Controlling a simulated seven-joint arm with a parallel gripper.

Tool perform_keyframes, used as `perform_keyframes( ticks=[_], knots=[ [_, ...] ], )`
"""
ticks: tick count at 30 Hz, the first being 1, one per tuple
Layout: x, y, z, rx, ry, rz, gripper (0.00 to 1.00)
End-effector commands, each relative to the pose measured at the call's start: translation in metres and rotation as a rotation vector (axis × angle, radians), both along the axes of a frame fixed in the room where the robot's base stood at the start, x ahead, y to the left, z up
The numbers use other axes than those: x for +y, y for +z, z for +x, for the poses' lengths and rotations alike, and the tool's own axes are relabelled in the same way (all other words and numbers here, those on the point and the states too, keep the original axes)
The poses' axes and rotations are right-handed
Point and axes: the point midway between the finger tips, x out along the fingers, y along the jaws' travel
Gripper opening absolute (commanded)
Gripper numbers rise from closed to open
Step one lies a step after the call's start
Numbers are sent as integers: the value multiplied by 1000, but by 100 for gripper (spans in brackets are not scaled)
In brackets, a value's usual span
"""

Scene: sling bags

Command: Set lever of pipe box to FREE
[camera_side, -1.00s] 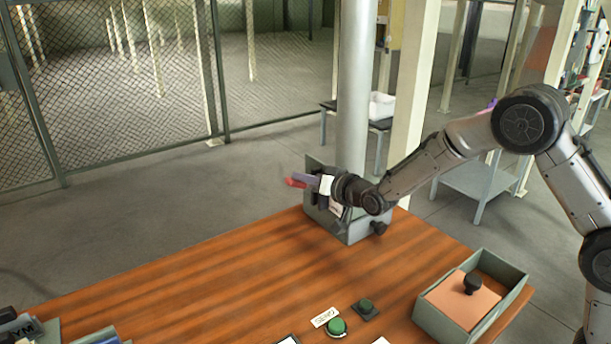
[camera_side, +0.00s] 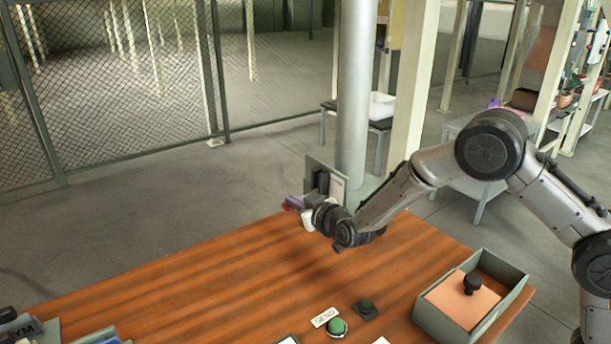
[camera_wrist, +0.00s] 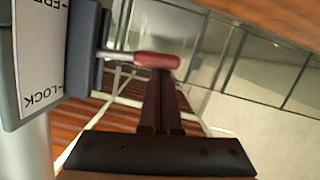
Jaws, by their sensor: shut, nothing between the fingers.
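The pipe box (camera_side: 314,172) stands at the table's far edge in the side view, its lower part hidden behind my wrist. In the wrist view its white label plate (camera_wrist: 38,50) is at the left, with LOCK low and a cut-off word at the top. A metal rod comes out of the dark slot beside the plate and ends in the lever's red handle (camera_wrist: 150,60). The rod sits between the two words. My gripper (camera_wrist: 165,82) is shut and empty, its dark fingertips at the red handle, seemingly touching it. In the side view my gripper (camera_side: 296,203) is small and partly hidden.
On the wooden table (camera_side: 200,275) are a green button (camera_side: 337,327), a dark knob (camera_side: 366,306) and a grey open box (camera_side: 437,322) with a black knob inside. Grey items stand at the front left. The table's middle is clear.

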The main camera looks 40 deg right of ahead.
Motion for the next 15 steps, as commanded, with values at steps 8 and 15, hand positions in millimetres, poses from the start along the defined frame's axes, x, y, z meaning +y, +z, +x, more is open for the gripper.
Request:
perform_keyframes(
  ticks=[8, 15],
  knots=[
    [1, -23, 0, 4, 1, -218, 0],
    [-2, -33, 0, 2, 0, -262, 0]
  ],
)
